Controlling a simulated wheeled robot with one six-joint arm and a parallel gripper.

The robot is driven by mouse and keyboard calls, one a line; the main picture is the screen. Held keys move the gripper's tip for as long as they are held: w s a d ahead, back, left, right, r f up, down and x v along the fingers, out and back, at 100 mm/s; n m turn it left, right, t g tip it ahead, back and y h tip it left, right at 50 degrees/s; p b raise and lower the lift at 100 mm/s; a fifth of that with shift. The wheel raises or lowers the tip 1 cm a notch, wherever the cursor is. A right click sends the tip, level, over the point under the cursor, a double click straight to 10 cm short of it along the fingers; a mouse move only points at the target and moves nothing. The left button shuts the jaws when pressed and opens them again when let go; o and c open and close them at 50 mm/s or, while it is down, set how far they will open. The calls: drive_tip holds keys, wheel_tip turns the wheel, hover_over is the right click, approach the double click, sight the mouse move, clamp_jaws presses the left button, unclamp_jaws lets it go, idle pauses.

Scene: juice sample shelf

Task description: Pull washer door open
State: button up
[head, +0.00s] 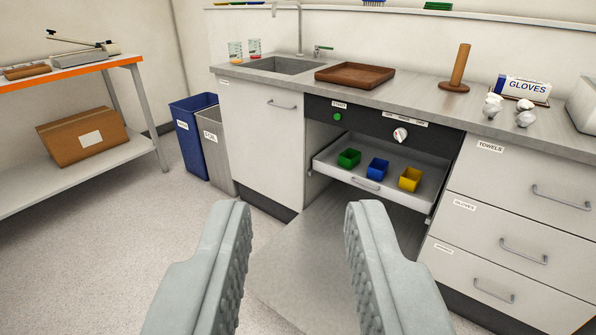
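The washer stands under the counter, with a dark control panel (382,127) that carries a green button (337,117) and a white knob (400,134). Its door (305,260) is folded down and lies open, low in front of the washer. A grey rack (330,163) is drawn partly out above the door and holds a green cup (349,158), a blue cup (377,169) and a yellow cup (410,179). My gripper (299,206) is open and empty, its two fingers apart in front of the door. The fingers hide parts of the door; whether they touch it cannot be told.
A closed cabinet (262,140) is left of the washer and closed drawers (500,235) are right. A brown tray (355,75) lies on the counter by the sink (275,65). Bins (193,130) and a shelf with a cardboard box (83,134) stand left. The left floor is clear.

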drive_tip(key=w+a+f+m, duration=0.2)
drive_tip(key=w+f+m, duration=0.1)
drive_tip(key=w, duration=0.7)
drive_tip(key=w+a+f+m, duration=0.1)
drive_tip(key=w+f+m, duration=0.25)
drive_tip(key=w, duration=0.55)
drive_tip(key=w+a+f+m, duration=0.2)
drive_tip(key=w+f, duration=0.1)
drive_tip(key=w, duration=0.7)
drive_tip(key=w+a+f+m+g+h, duration=0.15)
drive_tip(key=w+f+m, duration=0.25)
drive_tip(key=w+f, duration=0.7)
drive_tip(key=w+a+f+m+t+h, duration=0.1)
drive_tip(key=w+a+f+m+h, duration=0.35)
drive_tip(key=f, duration=1.05)
drive_tip(key=m+h, duration=0.6)
drive_tip(key=m, duration=0.2)
approach(301, 320)
drive_tip(key=s+a+f, duration=0.3)
drive_tip(key=a+f, duration=0.1)
drive_tip(key=f, duration=0.3)
drive_tip(key=shift+g, duration=0.45)
drive_tip(key=x, duration=1.7)
drive_tip(key=shift+w+a+f, duration=0.1)
drive_tip(key=shift+w, duration=0.25)
